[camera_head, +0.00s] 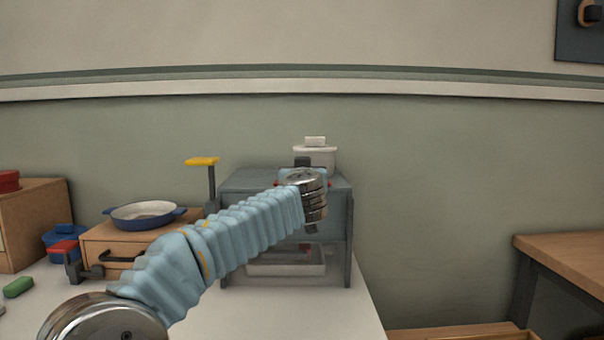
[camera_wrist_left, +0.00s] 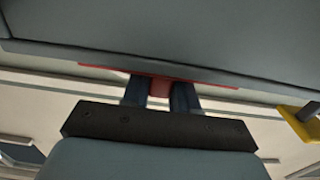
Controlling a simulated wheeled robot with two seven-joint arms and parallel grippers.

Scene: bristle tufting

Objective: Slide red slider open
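The red slider (camera_wrist_left: 205,82) shows in the left wrist view as a thin red strip along the edge of a grey body, with a short red handle (camera_wrist_left: 158,87) pointing down. Only small red bits show beside the wrist. My right gripper is not in view.
A white lidded pot (camera_head: 314,155) stands on the cabinet, and a white tray (camera_head: 270,268) sits inside below. A yellow-topped lever (camera_head: 202,161) stands at its left. A blue pan (camera_head: 145,214) rests on a wooden drawer box (camera_head: 112,236). A wooden table (camera_head: 565,250) stands at right.

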